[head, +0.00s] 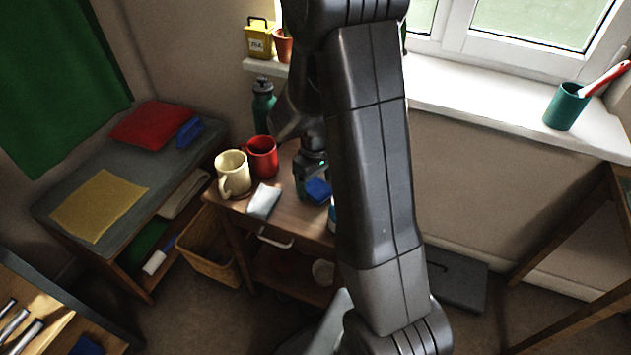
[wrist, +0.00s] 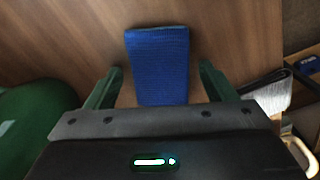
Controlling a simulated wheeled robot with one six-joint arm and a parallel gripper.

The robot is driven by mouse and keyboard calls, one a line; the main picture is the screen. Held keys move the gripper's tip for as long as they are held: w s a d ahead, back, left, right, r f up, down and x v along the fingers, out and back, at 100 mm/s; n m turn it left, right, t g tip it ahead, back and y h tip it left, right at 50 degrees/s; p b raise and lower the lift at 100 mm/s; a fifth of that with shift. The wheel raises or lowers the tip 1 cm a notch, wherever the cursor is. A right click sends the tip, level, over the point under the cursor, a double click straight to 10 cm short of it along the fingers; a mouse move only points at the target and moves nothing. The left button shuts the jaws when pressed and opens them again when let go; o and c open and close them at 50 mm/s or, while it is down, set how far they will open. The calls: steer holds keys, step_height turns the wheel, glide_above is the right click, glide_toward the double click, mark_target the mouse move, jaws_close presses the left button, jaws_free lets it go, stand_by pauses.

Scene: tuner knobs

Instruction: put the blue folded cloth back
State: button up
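The blue folded cloth (wrist: 157,62) lies flat on a brown wooden tabletop in the wrist view. In the head view part of the blue cloth (head: 318,189) shows beside my arm, just below my gripper (head: 312,170). In the wrist view my gripper (wrist: 158,88) is open, with one green finger on each side of the cloth and a gap on both sides. The fingers do not touch the cloth. How high they are above the table is hard to tell.
A cream mug (head: 233,174), a red mug (head: 262,157), a green bottle (head: 263,105) and a pale cloth-like item (head: 264,201) stand or lie near the gripper on the small table (head: 232,207). A side shelf (head: 130,165) holds a red cloth (head: 150,125), a blue item (head: 189,132) and a yellow cloth (head: 98,204). A basket (head: 208,248) stands between.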

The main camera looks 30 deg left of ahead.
mark_target(315, 184)
step_height(315, 184, up, 12)
steer(key=p, duration=0.2)
stand_by(0.5)
steer(key=shift+f+b, duration=0.65)
steer(key=shift+f, duration=3.4)
